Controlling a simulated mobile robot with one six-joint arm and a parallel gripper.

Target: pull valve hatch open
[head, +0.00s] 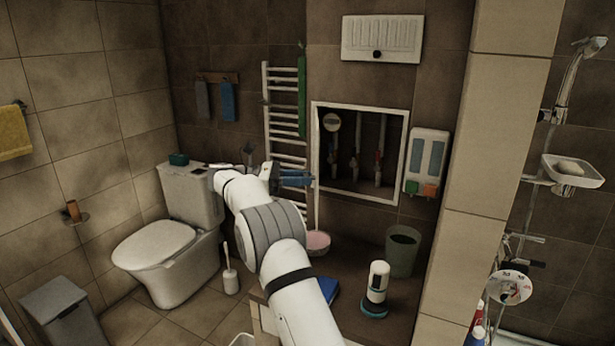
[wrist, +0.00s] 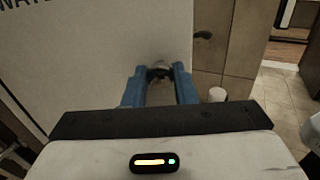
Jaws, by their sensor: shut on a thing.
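The valve hatch door (wrist: 110,50) fills much of the wrist view as a white panel with partly cut-off dark lettering at its top left. My gripper (wrist: 160,76) has its two blue fingers shut on a small dark knob (wrist: 160,68) near the door's edge. In the head view the door (head: 317,205) shows nearly edge-on as a thin pale strip, swung out at the left of the white frame (head: 360,107). Pipes and red-handled valves (head: 353,165) show in the open recess. My gripper (head: 311,178) is at the door; the knob is hidden there.
A towel rail (head: 283,92) with a green towel stands left of the recess. A soap dispenser (head: 427,162) hangs to its right. A green bin (head: 402,250), a pink bowl (head: 317,241) and a white bottle (head: 378,282) stand below. The toilet (head: 165,245) is at left.

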